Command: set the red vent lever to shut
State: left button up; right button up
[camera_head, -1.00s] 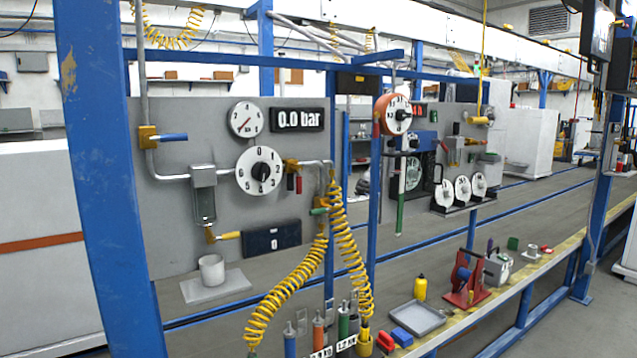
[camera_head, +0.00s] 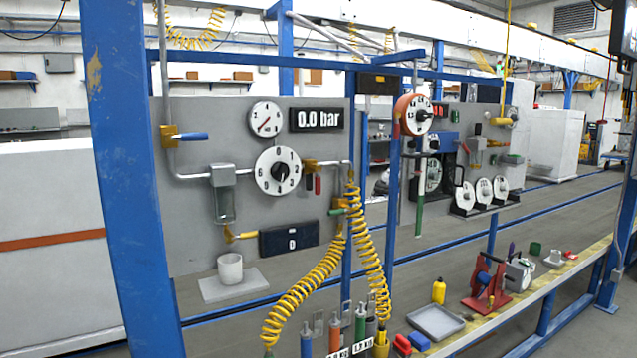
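The red vent lever (camera_head: 317,185) is small and hangs straight down below a brass valve body (camera_head: 309,166) on the grey panel, right of the large numbered dial (camera_head: 278,171). A dark lever (camera_head: 307,183) hangs close beside it on its left. The digital display (camera_head: 316,119) above reads 0.0 bar. A round gauge (camera_head: 265,119) with a red needle is left of the display. Neither of my grippers is in view, and nothing touches the lever.
A blue post (camera_head: 125,180) stands at the left front. Yellow coiled hoses (camera_head: 370,260) hang right of the panel. A grey tray (camera_head: 436,320) sits on the bench.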

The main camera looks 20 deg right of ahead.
aim_at(318, 186)
jog(key=z, duration=0.05)
jog(key=i, duration=1)
jog(key=u, duration=0.05)
